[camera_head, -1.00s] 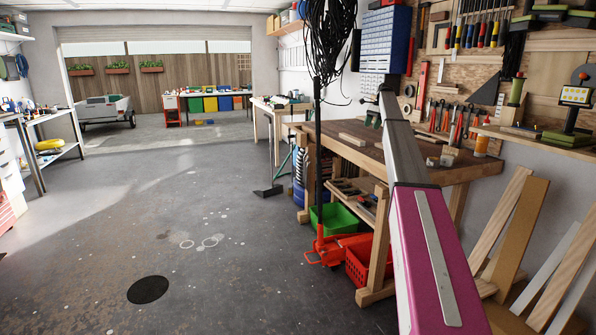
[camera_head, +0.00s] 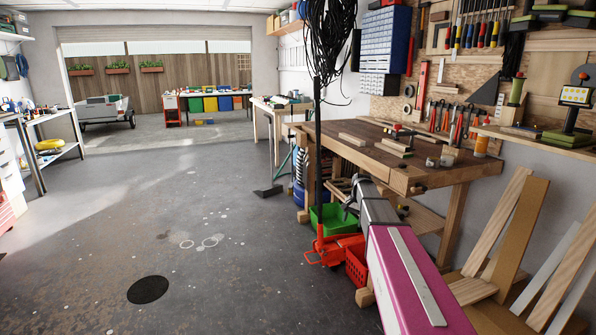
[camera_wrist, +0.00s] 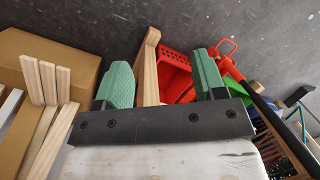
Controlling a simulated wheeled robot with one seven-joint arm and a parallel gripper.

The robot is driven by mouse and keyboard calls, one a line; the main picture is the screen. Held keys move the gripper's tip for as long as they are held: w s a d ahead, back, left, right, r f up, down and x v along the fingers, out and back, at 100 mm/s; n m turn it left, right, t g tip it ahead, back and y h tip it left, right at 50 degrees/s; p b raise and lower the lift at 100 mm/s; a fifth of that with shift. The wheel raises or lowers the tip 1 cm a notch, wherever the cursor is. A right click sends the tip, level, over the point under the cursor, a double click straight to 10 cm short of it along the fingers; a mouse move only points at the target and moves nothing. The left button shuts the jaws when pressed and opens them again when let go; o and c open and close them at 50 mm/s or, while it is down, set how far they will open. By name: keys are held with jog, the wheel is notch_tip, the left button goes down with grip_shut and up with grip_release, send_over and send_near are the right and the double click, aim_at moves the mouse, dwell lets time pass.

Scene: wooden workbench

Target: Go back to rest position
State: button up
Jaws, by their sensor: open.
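My gripper (camera_wrist: 163,80) shows in the wrist view with its two green fingers spread apart and nothing between them. Beyond the fingers are a workbench leg (camera_wrist: 150,65) and a red crate (camera_wrist: 175,72). In the head view my pink and silver arm reaches low in front of the wooden workbench (camera_head: 400,172), below its top. The gripper end there is small and partly hidden, near the green bin (camera_head: 333,217).
A red crate (camera_head: 356,268) and a red jack (camera_head: 325,248) stand on the floor by the bench. Boards (camera_head: 505,225) lean against the wall at right. The floor (camera_head: 200,270) at left is open, with a dark round patch (camera_head: 148,290).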

jog(key=s+a+f+n, duration=0.1)
jog(key=s+f+n, duration=0.1)
jog(key=s, duration=0.8)
jog(key=s+a+f+n+h, duration=0.1)
jog(key=s+f, duration=0.4)
jog(key=s, duration=0.6)
jog(key=s+a+f+n, duration=0.3)
jog(key=s, duration=0.7)
jog(key=shift+s+f+t+h, duration=0.15)
jog(key=shift+s+t+h, duration=0.25)
